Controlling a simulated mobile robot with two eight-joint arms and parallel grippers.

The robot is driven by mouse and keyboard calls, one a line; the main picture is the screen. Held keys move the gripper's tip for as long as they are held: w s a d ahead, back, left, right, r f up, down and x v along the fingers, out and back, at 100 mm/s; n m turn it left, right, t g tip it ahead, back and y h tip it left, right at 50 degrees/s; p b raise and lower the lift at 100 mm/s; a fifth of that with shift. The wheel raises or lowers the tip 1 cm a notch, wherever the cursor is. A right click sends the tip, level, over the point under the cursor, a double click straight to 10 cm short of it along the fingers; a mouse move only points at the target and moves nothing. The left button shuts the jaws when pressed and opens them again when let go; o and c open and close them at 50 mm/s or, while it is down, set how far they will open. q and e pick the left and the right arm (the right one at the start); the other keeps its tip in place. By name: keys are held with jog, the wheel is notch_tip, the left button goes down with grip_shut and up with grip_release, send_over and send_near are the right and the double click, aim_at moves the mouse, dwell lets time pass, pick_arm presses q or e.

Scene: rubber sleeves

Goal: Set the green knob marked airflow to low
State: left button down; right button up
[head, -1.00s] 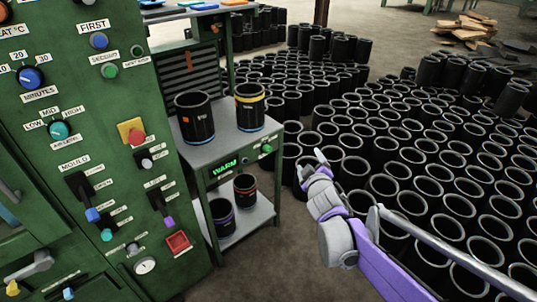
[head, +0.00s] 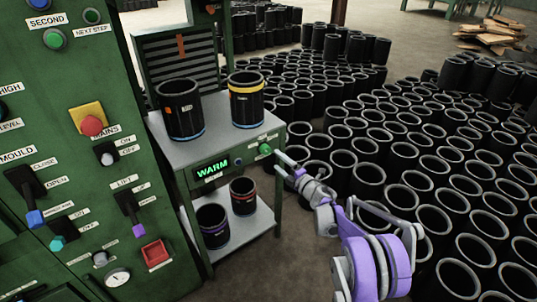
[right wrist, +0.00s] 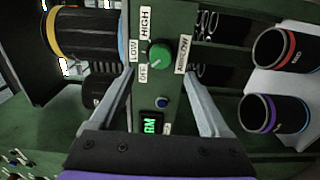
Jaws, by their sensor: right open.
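The green airflow knob (head: 265,150) is on the front of the grey-topped cart, right of the lit WARM display (head: 212,168). In the right wrist view the knob (right wrist: 159,55) has the labels LOW, HIGH and OFF around its left side and AIRFLOW on its right. Its pale pointer mark seems to face the OFF side. My right gripper (head: 283,163) is just in front of the knob. In the right wrist view its open fingers (right wrist: 158,74) lie on both sides of the knob, with no clear contact. My left gripper is not in view.
A small blue button (right wrist: 161,102) is beside the knob. Black sleeves stand on the cart top (head: 203,150) and lower shelf. The green control panel (head: 85,165) is at the left. Many black sleeves (head: 420,165) crowd the floor at the right.

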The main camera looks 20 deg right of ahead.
aim_at(268, 152)
jog(key=b+x, duration=0.1)
jog(key=x, duration=0.6)
jog(key=shift+w+f, duration=0.1)
jog(key=shift+w, duration=0.05)
grip_shut()
